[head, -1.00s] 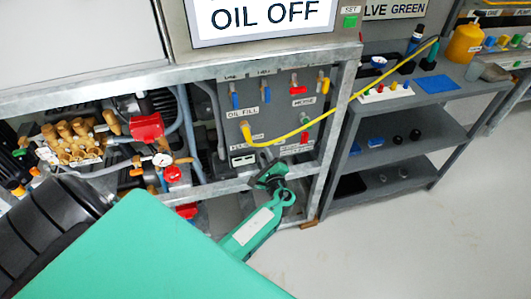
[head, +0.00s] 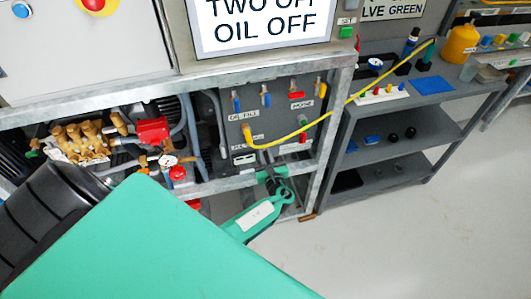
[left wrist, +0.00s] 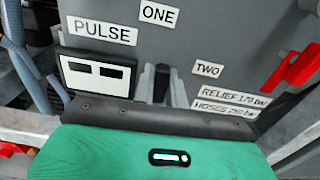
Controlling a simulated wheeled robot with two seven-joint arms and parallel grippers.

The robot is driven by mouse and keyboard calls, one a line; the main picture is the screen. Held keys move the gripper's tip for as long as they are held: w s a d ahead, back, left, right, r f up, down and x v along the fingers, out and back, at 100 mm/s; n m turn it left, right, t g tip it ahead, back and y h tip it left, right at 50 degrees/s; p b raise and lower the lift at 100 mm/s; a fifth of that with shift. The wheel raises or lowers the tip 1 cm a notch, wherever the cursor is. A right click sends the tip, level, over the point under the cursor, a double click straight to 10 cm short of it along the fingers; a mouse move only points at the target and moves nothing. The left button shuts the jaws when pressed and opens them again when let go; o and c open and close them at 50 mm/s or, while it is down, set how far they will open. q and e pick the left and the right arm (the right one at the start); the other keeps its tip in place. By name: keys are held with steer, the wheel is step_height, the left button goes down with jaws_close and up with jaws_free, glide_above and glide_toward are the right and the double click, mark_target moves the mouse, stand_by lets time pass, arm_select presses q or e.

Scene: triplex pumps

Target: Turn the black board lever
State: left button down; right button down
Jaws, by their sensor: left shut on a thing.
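The grey valve board (head: 285,118) stands inside the metal frame in the head view. My left gripper (head: 270,166) is at the board's lower edge. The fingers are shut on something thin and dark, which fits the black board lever. My right gripper is not in view.
A red lever (left wrist: 292,68) is right of the fingers. A black-and-white PULSE display (left wrist: 97,72) is at their left. A yellow hose (head: 330,118) runs from the board to the grey shelf rack (head: 400,112). The frame's lower rail (head: 225,183) passes close by my gripper.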

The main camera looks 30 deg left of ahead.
arm_select(q)
steer(key=shift+f+m, duration=0.1)
steer(key=shift+m, duration=0.3)
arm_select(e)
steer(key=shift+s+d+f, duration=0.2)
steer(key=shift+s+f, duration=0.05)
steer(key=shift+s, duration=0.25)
arm_select(q)
steer(key=c, duration=1.4)
jaws_free()
steer(key=shift+c, duration=0.2)
